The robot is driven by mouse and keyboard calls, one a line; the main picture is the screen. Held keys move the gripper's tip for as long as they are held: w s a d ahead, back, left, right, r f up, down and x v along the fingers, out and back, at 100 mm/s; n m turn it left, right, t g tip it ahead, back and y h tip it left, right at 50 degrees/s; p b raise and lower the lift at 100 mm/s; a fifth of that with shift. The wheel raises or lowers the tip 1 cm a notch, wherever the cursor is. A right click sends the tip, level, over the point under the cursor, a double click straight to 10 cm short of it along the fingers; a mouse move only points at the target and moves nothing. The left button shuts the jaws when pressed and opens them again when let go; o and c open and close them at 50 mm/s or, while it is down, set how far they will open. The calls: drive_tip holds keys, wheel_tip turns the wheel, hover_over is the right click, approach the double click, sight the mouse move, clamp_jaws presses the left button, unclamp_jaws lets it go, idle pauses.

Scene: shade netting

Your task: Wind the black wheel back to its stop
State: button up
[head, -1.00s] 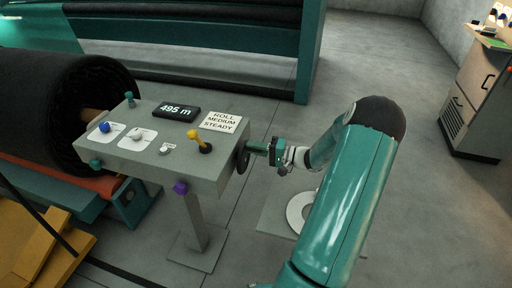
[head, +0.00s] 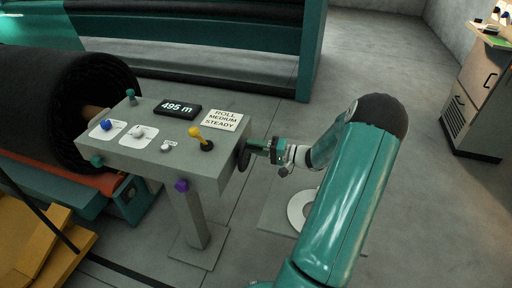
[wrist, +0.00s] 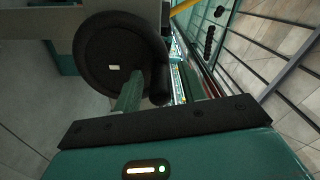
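The black wheel (head: 244,157) is mounted on the right side of the grey control console (head: 200,166) and shows nearly edge-on in the head view. In the wrist view the wheel (wrist: 105,50) faces me, with a small pale mark near its middle. Its black handle (wrist: 160,88) sticks out toward the camera at the wheel's right edge. My gripper (head: 262,148) is at the wheel from the right. In the wrist view the fingers of my gripper (wrist: 160,84) stand either side of the handle, with a visible gap on the right side.
The console top has a yellow lever (head: 199,138), a display (head: 177,108) reading 495 m, and a sign (head: 223,120) reading ROLL MEDIUM STEADY. A purple knob (head: 181,186) is on its front. A large black roll (head: 60,95) lies left. Floor at right is clear up to a cabinet (head: 476,95).

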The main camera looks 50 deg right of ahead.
drive_tip(key=shift+s, duration=0.1)
drive_tip(key=v, duration=1.3)
drive_tip(key=shift+s+d, duration=0.25)
drive_tip(key=w+a+r+n+g, duration=0.35)
drive_tip(key=a+g, duration=0.25)
drive_tip(key=a, duration=0.6)
drive_tip(key=w+a+r+n+g, duration=0.25)
drive_tip(key=a+r+g, duration=0.3)
drive_tip(key=a, duration=0.65)
drive_tip(key=s+a+r+n+h, duration=0.1)
drive_tip(key=s+a+r+h, duration=0.1)
drive_tip(key=a, duration=0.4)
drive_tip(key=s+a+r+n+h, duration=0.1)
drive_tip(key=s+a+r+h, duration=0.2)
drive_tip(key=a, duration=0.3)
drive_tip(key=s+a+r+n+t+h, duration=0.1)
drive_tip(key=s+a+r+h, duration=0.2)
drive_tip(key=a, duration=0.3)
drive_tip(key=shift+s+a+r, duration=0.15)
drive_tip(key=shift+s+r, duration=0.55)
drive_tip(key=shift+r, duration=0.2)
